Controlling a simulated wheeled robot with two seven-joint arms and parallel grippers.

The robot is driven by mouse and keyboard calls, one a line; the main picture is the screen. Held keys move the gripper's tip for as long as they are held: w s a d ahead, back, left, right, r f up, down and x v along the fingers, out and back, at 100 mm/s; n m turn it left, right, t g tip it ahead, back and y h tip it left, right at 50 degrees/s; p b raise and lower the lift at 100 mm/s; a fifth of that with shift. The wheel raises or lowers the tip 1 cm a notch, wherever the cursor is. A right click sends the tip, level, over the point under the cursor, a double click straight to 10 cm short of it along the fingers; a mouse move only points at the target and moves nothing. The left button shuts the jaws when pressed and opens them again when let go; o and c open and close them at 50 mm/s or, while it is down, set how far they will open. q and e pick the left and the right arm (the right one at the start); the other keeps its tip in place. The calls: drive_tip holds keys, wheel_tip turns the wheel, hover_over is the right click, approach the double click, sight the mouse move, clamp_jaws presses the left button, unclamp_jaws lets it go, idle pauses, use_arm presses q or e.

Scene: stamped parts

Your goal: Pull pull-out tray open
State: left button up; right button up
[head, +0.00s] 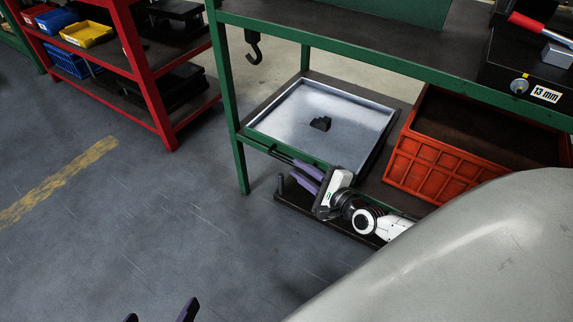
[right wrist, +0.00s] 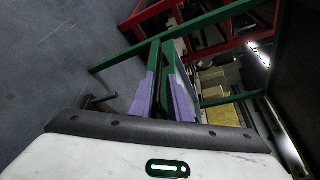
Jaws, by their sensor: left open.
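The pull-out tray (head: 345,94) is a shallow grey metal tray with a light rim, on the lower shelf of the green bench. A long dark handle (head: 268,150) runs along its green front edge. My right gripper (head: 293,171) has purple fingers and is at the handle's right part. In the right wrist view its fingers (right wrist: 166,90) lie on either side of a dark and green bar; whether they press on it is unclear. My left gripper (head: 160,312) is open and empty over the floor at the bottom edge, with only its dark fingertips showing.
A green bench leg (head: 238,150) is left of the tray. A red rack (head: 150,75) stands further left. The floor in front is clear.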

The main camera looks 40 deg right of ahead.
sight(287, 161)
drive_tip(key=b+x, duration=0.2)
drive_tip(key=x, duration=0.4)
drive_tip(key=shift+w+a+f, duration=0.1)
drive_tip(key=shift+w+f, duration=0.05)
drive_tip(key=shift+w, duration=0.05)
use_arm(q)
drive_tip(key=shift+w+d+r+t+h, duration=0.15)
drive_tip(key=shift+d+r+h, duration=0.15)
drive_tip(key=shift+r, duration=0.2)
drive_tip(key=shift+s+d+r+t+h, duration=0.1)
drive_tip(key=shift+d+r+t+h, duration=0.15)
drive_tip(key=shift+r, duration=0.2)
use_arm(e)
drive_tip(key=shift+c, duration=0.3)
clamp_jaws()
